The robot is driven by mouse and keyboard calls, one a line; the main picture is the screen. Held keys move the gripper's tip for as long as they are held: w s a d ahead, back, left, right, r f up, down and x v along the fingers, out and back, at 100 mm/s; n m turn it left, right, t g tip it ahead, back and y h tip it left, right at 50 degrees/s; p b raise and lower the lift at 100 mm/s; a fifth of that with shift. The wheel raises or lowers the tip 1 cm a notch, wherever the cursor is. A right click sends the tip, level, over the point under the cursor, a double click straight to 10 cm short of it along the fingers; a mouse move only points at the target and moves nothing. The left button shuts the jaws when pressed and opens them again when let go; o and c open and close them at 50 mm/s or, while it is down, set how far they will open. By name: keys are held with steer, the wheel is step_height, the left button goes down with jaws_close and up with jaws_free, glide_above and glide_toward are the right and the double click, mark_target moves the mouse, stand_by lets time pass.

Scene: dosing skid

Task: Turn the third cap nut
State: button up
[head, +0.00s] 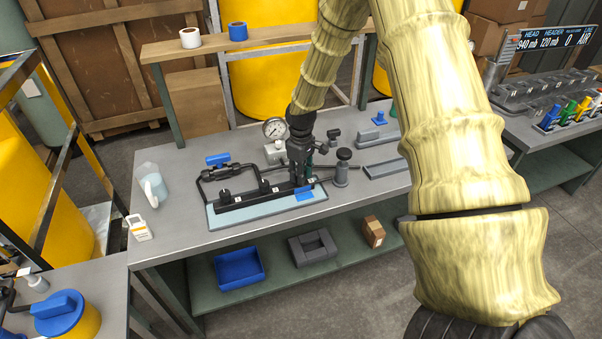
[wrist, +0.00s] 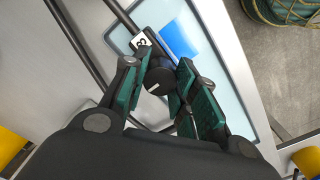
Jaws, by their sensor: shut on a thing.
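The third cap nut (wrist: 159,80) is a round black knob with a white line on its top, beside a tag marked 3 (wrist: 142,42) in the wrist view. My gripper (wrist: 160,88) has its green-padded fingers on either side of the nut and is shut on it. In the head view my gripper (head: 301,165) points down at the right end of the black manifold bar (head: 240,205), hiding the third nut. Two more black cap nuts (head: 225,195) (head: 264,186) stand along the bar to the left.
The bar sits in a pale blue tray (head: 225,219) with a blue piece (head: 304,194) at its right. A pressure gauge (head: 274,129) stands behind. A blue-handled valve (head: 217,159) and pipe stand at the left, a jug (head: 151,187) farther left.

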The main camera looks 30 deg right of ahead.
steer(key=shift+w+r, duration=0.1)
stand_by(0.3)
steer(key=o, duration=1.1)
steer(key=shift+c, duration=0.2)
step_height(320, 180, up, 12)
stand_by(0.4)
